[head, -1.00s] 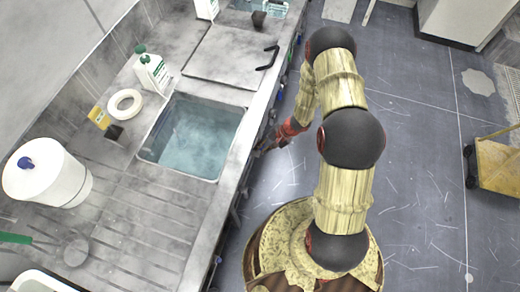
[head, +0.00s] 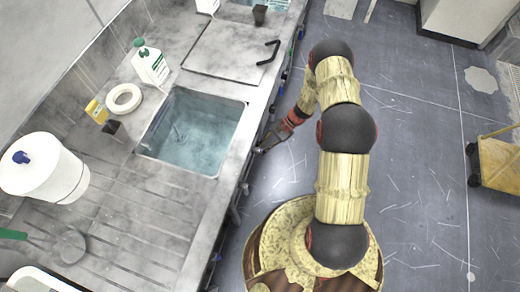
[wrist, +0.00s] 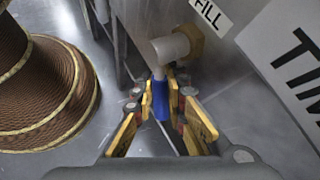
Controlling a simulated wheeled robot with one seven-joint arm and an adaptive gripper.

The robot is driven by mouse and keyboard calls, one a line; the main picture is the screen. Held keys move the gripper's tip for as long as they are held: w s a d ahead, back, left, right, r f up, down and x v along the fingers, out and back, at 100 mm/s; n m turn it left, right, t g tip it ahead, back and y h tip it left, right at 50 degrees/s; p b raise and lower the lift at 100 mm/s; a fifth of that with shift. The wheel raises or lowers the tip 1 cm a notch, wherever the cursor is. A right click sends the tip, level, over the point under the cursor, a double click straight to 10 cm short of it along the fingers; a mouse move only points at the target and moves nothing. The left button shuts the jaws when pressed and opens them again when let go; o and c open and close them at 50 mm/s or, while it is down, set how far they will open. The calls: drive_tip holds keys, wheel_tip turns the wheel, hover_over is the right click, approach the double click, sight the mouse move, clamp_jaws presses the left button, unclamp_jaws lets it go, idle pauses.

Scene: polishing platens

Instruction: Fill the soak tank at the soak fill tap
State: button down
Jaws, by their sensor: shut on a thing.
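The soak tank (head: 241,103) is a square basin sunk in the steel counter, with bluish water in it. My gripper (head: 261,148) is low at the counter's front edge, beside the tank. In the wrist view my gripper (wrist: 160,100) has its yellow-padded fingers closed on the blue tap lever (wrist: 160,103). The lever hangs below a grey tap body (wrist: 170,48) with a brass fitting, under a label reading "FILL" (wrist: 208,13). In the head view the tap is too small to tell from the gripper.
A lidded section (head: 225,55) with a black handle lies behind the tank. A white bottle (head: 150,65), a white ring (head: 123,98) and a white tub (head: 45,170) stand on the counter. A yellow cart (head: 500,165) is on the floor at right. A "TIM..." sign (wrist: 295,50) is near the tap.

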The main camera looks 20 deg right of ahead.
drive_tip(key=g+y+b, duration=0.1)
drive_tip(key=s+f+m+y+b, duration=0.1)
drive_tip(key=b, duration=0.1)
drive_tip(key=shift+a+g, duration=0.25)
drive_tip(key=shift+g, duration=0.15)
drive_tip(key=shift+s+a+r+m+g+y+b, duration=0.2)
drive_tip(key=shift+m+g+y+b, duration=0.5)
drive_tip(key=shift+b, duration=0.55)
drive_tip(key=shift+s+a, duration=0.1)
drive_tip(key=c, duration=2.1)
unclamp_jaws()
drive_tip(key=shift+o, duration=0.2)
drive_tip(key=v, duration=1.2)
drive_tip(key=shift+f+y, duration=0.2)
drive_tip(key=shift+y, duration=0.1)
